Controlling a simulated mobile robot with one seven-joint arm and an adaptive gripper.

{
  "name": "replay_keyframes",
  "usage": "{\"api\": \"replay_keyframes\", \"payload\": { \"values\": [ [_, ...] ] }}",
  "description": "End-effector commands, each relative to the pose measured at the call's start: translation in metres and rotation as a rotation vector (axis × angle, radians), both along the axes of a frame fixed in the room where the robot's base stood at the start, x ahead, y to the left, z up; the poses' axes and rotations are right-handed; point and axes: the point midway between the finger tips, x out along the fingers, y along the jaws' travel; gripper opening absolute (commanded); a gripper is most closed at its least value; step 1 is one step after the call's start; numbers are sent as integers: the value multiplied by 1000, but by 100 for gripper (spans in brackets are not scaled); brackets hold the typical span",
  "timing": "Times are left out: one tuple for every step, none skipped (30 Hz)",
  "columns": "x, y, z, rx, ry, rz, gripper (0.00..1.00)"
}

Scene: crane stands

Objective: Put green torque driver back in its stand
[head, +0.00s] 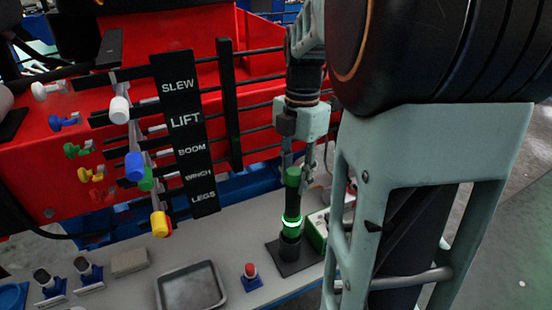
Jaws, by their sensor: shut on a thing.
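The green torque driver (292,178) is upright near the middle of the head view, with a green top and a black shaft. My gripper (298,163) points down from above and is shut on its green top; the fingers show only in part. A bright green ring (291,222) circles the lower part of the black column. Below it is a dark stand with a square base (282,268) on the grey bench. The driver lines up with the stand, but I cannot tell how deep it sits in it.
A green-sided box (316,232) stands close right of the stand. A red-topped piece (250,270), a grey tray (190,288) and a tan block (129,262) lie to the left. Behind are coloured levers (134,166) and a black label plate (185,134).

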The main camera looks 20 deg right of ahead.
Motion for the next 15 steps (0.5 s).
{"api": "replay_keyframes", "payload": {
  "values": [
    [0,0,-2,0,-2,0,0],
    [1,0,-3,0,-2,0,0],
    [0,0,-4,0,-2,0,0],
    [1,0,-5,0,-2,0,0],
    [1,0,-6,0,-2,0,0],
    [1,0,-8,0,-2,0,0],
    [1,0,-9,0,-2,0,0],
    [1,0,-10,0,-2,0,0],
    [1,0,-11,0,-2,0,0],
    [1,0,-12,0,-2,0,0],
    [1,0,-13,0,-2,0,0],
    [1,0,-15,0,-2,0,0],
    [1,0,-16,-1,-3,0,0],
    [1,0,-17,-1,-3,0,0],
    [1,0,-18,-1,-3,0,0]
  ]
}}
